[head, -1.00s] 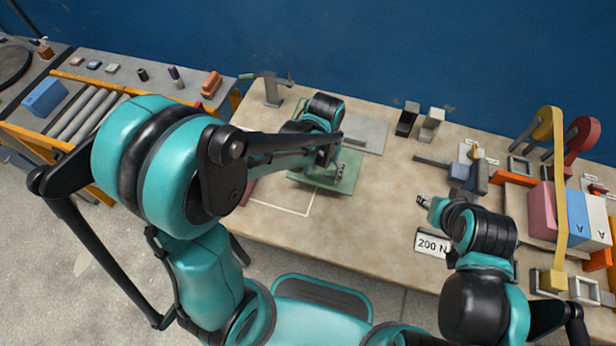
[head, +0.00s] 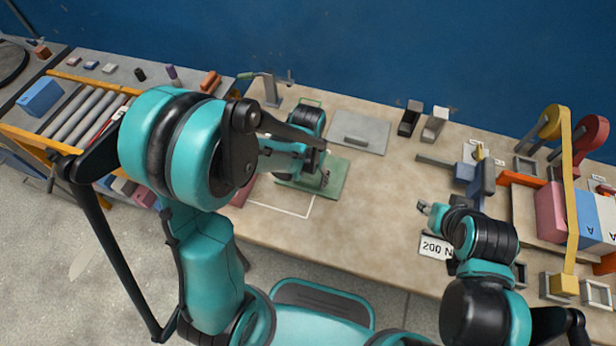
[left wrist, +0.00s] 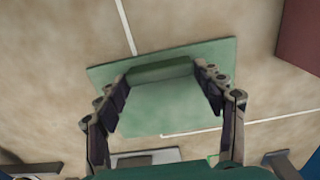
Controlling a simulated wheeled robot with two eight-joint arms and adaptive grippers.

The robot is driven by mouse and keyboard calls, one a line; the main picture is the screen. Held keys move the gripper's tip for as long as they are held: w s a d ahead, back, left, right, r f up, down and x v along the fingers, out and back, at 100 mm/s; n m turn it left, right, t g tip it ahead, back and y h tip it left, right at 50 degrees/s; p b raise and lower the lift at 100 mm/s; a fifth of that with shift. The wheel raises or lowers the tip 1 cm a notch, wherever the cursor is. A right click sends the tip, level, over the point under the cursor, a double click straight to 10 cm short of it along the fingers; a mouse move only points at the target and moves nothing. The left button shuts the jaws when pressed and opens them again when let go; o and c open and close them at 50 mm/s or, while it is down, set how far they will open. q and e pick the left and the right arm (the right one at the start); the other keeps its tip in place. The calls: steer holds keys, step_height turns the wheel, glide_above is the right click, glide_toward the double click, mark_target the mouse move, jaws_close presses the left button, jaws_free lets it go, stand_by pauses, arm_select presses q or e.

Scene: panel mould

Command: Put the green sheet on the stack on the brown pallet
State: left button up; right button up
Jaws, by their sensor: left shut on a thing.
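The green sheet (head: 334,180) is a flat plate with a raised bar-like grip, by the white outline on the table. My left gripper (head: 322,178) is shut on the grip. In the left wrist view, the fingers (left wrist: 165,90) are at both ends of the bar on the sheet (left wrist: 165,105). I cannot tell how far the sheet is above the table. A dark red-brown flat thing (head: 243,190) lies left of the sheet, partly hidden by my arm; I cannot tell if it is the pallet or stack. My right gripper (head: 425,207) is over the table's right part, its jaws too small to read.
A grey plate with a handle (head: 358,132) lies behind the sheet. A tap-like stand (head: 271,90) is at back left. A "200 N" sign (head: 436,246) and pink, blue and white blocks (head: 585,218) are at right. The table's middle is clear.

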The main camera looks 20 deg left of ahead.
arm_select(q)
steer(key=o, duration=1.4)
steer(key=shift+o, duration=0.2)
